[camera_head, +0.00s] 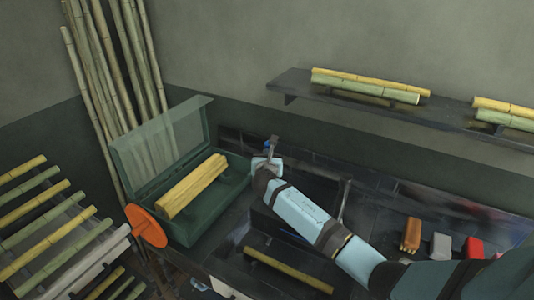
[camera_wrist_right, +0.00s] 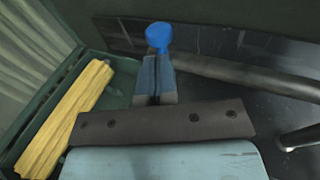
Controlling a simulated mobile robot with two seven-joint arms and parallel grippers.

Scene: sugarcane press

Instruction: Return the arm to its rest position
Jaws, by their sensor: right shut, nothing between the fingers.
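My right arm comes in from the lower right in the head view. Its right gripper (camera_head: 270,147) is over the dark bench, just right of the green press box. The two fingers (camera_wrist_right: 155,80) are shut together with nothing between them in the wrist view. A round blue knob (camera_wrist_right: 159,36) shows right at the fingertips; I cannot tell whether they touch it. The green press box (camera_head: 200,230) has its clear lid (camera_head: 160,140) raised. Yellow cane pieces (camera_head: 192,186) lie inside, and they also show in the wrist view (camera_wrist_right: 62,120). My left gripper is not in view.
An orange disc (camera_head: 146,226) is at the box's left front. A cane piece (camera_head: 288,270) lies on the bench front. A wall shelf (camera_head: 295,85) holds canes. Small brown (camera_head: 411,235), grey (camera_head: 440,246) and red (camera_head: 473,248) items stand at right. A grey bar (camera_wrist_right: 250,76) runs beside the gripper.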

